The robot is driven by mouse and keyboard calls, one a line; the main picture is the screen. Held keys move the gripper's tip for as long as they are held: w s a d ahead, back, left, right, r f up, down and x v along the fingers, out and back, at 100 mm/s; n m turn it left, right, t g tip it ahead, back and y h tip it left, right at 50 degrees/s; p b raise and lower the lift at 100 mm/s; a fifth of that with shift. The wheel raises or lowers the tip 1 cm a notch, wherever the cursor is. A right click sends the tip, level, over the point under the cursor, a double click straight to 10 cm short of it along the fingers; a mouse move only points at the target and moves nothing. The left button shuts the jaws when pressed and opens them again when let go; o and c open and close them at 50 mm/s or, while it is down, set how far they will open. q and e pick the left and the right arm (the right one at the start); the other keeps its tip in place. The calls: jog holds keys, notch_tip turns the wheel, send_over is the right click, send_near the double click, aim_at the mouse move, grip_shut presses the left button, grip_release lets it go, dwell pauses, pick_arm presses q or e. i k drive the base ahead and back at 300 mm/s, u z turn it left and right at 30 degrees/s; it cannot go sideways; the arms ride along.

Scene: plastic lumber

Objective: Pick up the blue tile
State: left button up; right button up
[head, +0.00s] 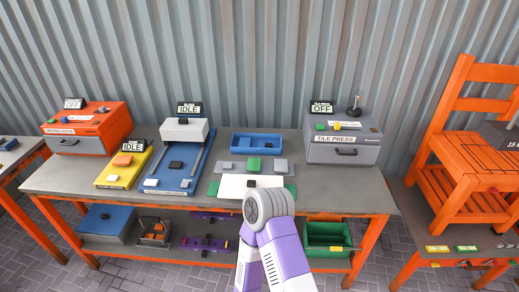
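I cannot make out a separate blue tile for certain. A shallow blue tray (256,136) lies at the back middle of the grey workbench (350,194), and its contents are too small to tell. A green block (253,164) and a grey block (281,165) are just in front of it. A purple and white arm of mine, with a round grey joint, rises from the bottom middle and covers part of the bench front. Neither gripper can be seen.
The tile press (345,153) stands at right, a blue machine (174,184) and yellow machine (117,173) at left, an orange machine (92,122) further left. A white board (232,187) lies mid-bench. A green bin (326,237) is below; an orange chair (465,155) stands right.

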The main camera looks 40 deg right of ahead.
aim_at(245, 142)
jog(key=z, duration=0.8)
jog(key=i, duration=0.3)
jog(key=z, duration=0.05)
